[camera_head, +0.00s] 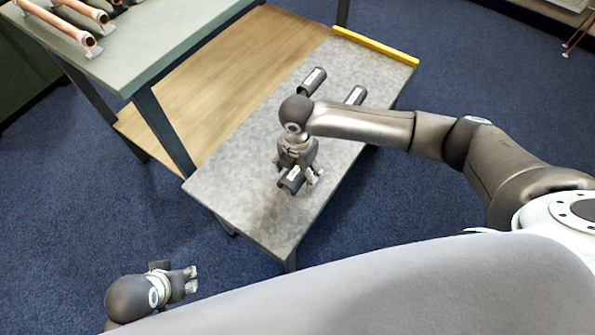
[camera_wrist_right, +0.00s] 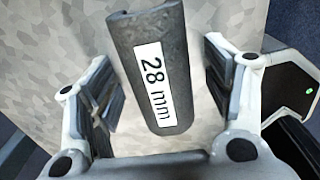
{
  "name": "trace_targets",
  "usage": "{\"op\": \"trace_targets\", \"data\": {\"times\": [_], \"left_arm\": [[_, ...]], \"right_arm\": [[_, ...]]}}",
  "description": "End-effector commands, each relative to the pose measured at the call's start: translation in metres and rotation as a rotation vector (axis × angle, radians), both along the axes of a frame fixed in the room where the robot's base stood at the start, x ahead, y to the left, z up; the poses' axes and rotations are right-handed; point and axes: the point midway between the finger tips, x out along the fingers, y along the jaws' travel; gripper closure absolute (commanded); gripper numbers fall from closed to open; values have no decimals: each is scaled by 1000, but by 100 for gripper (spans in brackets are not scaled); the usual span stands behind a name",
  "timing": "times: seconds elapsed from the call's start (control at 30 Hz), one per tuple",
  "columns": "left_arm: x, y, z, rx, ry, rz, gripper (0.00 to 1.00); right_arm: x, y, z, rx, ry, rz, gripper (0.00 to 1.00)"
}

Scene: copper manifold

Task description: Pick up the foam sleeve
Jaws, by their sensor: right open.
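A dark grey foam sleeve (camera_head: 291,179) with a white label lies on the low grey table (camera_head: 240,185). In the right wrist view the foam sleeve (camera_wrist_right: 136,45) shows the label "28 mm" and lies between the fingers, with gaps on both sides. My right gripper (camera_head: 300,182) points down over this sleeve and is open; its spread fingers also show in the right wrist view (camera_wrist_right: 160,95). Two more dark sleeves, one (camera_head: 311,81) and another (camera_head: 356,95), lie farther back on the table. My left gripper (camera_head: 190,280) is at the lower left, away from the table; its fingers appear apart.
A taller workbench (camera_head: 140,45) with copper pipes (camera_head: 70,20) stands at the upper left, above a wooden lower shelf (camera_head: 225,70). A yellow strip (camera_head: 375,45) edges the low table's far end. The table's front left part is bare.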

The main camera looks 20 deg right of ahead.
Motion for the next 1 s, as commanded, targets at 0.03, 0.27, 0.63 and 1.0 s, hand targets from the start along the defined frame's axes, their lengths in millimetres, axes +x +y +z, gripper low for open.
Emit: {"op": "trace_targets", "data": {"times": [0.03,0.27,0.63,1.0], "left_arm": [[0,0,1,0,0,0,60],[0,0,0,0,0,0,60],[0,0,1,0,-1,1,60],[1,0,0,-1,-3,1,60]], "right_arm": [[0,0,0,0,0,0,27],[0,0,0,0,0,0,34],[0,0,0,0,0,0,70],[0,0,5,1,-2,0,71]]}}
